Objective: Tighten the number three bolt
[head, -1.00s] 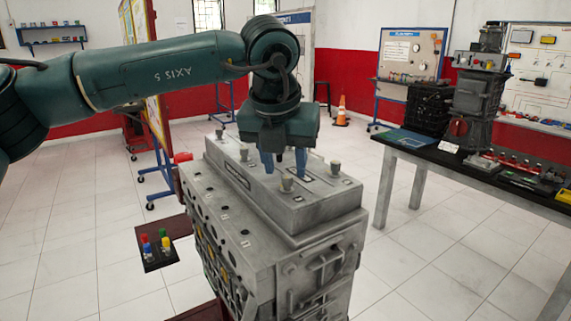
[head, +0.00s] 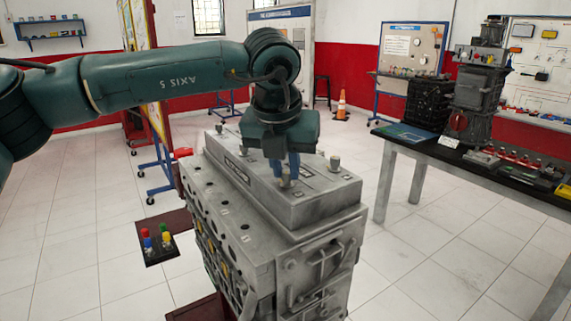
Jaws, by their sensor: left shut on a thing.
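The grey engine block (head: 255,262) stands in the middle with a raised grey cover (head: 318,202) on top. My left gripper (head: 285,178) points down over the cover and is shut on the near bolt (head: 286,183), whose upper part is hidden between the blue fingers. The number markings on the cover are too small to read. My right gripper is not in view.
A small dark tray (head: 160,250) with coloured pieces is left of the engine. A black workbench (head: 440,157) with another engine (head: 477,95) stands at the right. An orange cone (head: 341,107) stands behind.

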